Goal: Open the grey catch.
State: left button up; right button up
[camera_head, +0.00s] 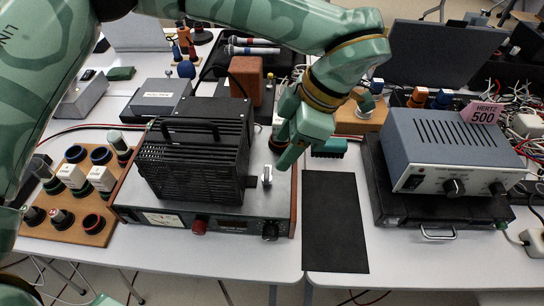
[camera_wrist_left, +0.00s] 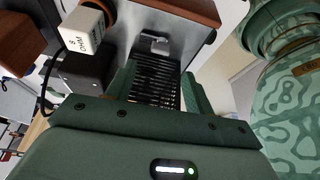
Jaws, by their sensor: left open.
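A small pale grey catch (camera_head: 266,175) stands on the metal top of a wood-sided test unit (camera_head: 225,220), just right of a black slatted cage (camera_head: 180,165). I cannot tell whether it is open or closed. My left gripper (camera_head: 286,164) hangs above and just right of the catch, pointing down, apart from it as far as I can see. In the left wrist view a grey metal piece (camera_wrist_left: 153,43), probably the catch, lies beyond the fingers. There my left gripper (camera_wrist_left: 158,88) is open, with dark slats showing between its fingers. My right gripper is not in view.
A blue-grey power unit (camera_head: 450,150) stands on a black case at right. A bare black mat (camera_head: 335,220) lies between the units. A wooden block with sockets (camera_head: 95,232) is at left. Tools and loose cables crowd the back.

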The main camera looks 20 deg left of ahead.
pick_arm(q)
jog(key=p+v, duration=0.2)
jog(key=v, duration=0.6)
jog(key=shift+r, duration=0.25)
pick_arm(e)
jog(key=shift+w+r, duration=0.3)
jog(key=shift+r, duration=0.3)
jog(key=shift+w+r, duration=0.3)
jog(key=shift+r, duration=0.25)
pick_arm(q)
jog(key=shift+d, duration=0.1)
